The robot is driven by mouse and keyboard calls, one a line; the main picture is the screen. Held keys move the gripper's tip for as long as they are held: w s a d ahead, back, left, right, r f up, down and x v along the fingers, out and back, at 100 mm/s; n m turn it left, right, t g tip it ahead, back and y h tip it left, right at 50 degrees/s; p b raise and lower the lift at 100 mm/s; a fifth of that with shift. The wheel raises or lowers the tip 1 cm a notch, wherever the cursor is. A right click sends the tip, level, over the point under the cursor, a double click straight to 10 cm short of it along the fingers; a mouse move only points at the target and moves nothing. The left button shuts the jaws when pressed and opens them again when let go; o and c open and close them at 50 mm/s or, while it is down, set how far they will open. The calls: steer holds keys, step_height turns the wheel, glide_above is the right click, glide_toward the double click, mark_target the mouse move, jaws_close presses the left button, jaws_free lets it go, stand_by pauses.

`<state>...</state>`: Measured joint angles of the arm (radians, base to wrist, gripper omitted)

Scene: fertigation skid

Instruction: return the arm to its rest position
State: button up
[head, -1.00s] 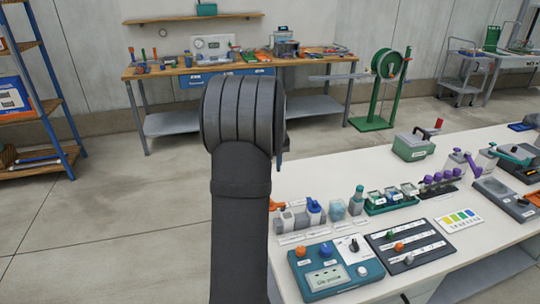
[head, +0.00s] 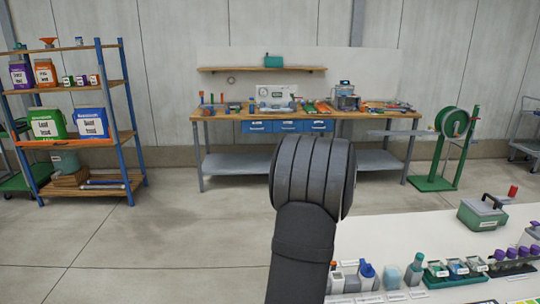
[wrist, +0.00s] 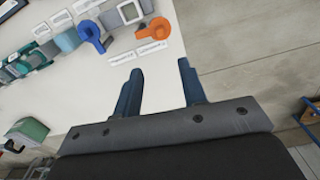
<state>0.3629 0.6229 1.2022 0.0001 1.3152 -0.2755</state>
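My gripper (wrist: 160,95) shows in the wrist view with its two blue fingers apart and nothing between them. It is above the near edge of the white table (wrist: 100,100), close to the table's edge and the floor beyond. In the head view my dark grey arm stands upright in the middle and hides part of the table; the gripper itself is not visible there.
An orange-handled part (wrist: 155,32) lies near the table edge. A workbench (head: 300,113) and shelf rack (head: 70,125) stand behind. The floor between is clear.

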step_height(320, 180, down, 14)
steer(key=shift+f, duration=0.2)
stand_by(0.4)
step_height(320, 180, up, 18)
steer(key=f, duration=0.1)
step_height(320, 180, down, 17)
steer(key=shift+f, duration=0.1)
steer(key=shift+s+n, duration=0.4)
steer(key=shift+n, duration=0.5)
steer(key=n, duration=0.1)
steer(key=s+n, duration=0.1)
steer(key=shift+d+n, duration=0.15)
steer(key=shift+n, duration=0.25)
steer(key=n, duration=0.1)
steer(key=s+n, duration=0.1)
steer(key=n, duration=0.2)
steer(key=shift+s+d, duration=0.35)
steer(key=shift+d, duration=0.05)
steer(key=n, duration=0.2)
steer(key=s+d+n, duration=0.1)
steer(key=n, duration=0.1)
steer(key=shift+d+n, duration=0.2)
steer(key=shift+n, duration=0.1)
steer(key=shift+s+d+n, duration=0.15)
steer(key=shift+d+n, duration=0.25)
steer(key=shift+n, duration=0.65)
steer(key=shift+s+d+n, duration=0.15)
steer(key=shift+d+n, duration=0.2)
steer(key=shift+n, duration=0.7)
